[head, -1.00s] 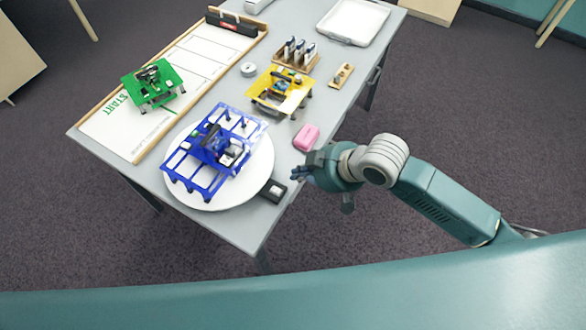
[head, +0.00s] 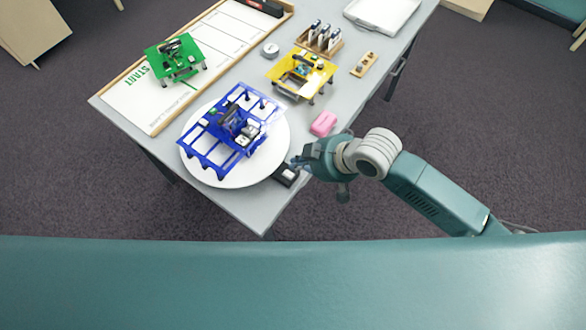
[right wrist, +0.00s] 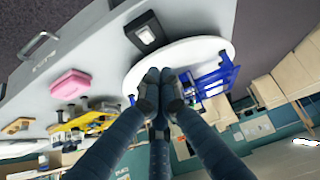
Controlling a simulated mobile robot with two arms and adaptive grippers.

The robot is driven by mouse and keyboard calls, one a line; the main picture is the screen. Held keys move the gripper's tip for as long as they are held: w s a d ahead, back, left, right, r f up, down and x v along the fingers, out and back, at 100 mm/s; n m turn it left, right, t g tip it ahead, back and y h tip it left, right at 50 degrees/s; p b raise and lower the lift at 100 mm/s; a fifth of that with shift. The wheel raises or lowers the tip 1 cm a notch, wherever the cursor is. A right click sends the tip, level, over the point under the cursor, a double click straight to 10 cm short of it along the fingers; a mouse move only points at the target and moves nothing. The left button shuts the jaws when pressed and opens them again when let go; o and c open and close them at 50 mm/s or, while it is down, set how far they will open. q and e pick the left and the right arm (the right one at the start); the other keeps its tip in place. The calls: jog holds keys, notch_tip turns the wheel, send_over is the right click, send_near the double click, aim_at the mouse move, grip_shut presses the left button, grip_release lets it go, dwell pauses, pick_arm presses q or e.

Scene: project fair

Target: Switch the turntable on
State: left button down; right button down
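The turntable is a white round disc (head: 277,147) at the near end of the grey table, carrying a blue frame-like model (head: 232,122). Beside its rim, at the table edge, is a small black switch box (head: 286,175) with a pale rocker. The switch box also shows in the right wrist view (right wrist: 147,33), and the disc (right wrist: 195,50) too. My right gripper (head: 297,163) is by the switch box, partly covering it in the head view. In the right wrist view its fingertips (right wrist: 160,78) are together and empty, apart from the switch in the picture. My left gripper is out of view.
A pink block (head: 323,123) lies near my right gripper. A yellow model (head: 300,72) stands farther back, and a green model (head: 174,58) stands on a white start board (head: 135,107). A white tray (head: 383,12) lies at the far end. Floor is clear right of the table.

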aim_at(284, 172)
jog(key=x, duration=0.3)
jog(key=shift+w+a+f, duration=0.15)
jog(key=shift+a+f, duration=0.05)
jog(key=shift+a, duration=0.05)
jog(key=f, duration=0.1)
jog(key=f+p, duration=0.1)
jog(key=shift+d+f, duration=0.25)
jog(key=shift+f, duration=0.75)
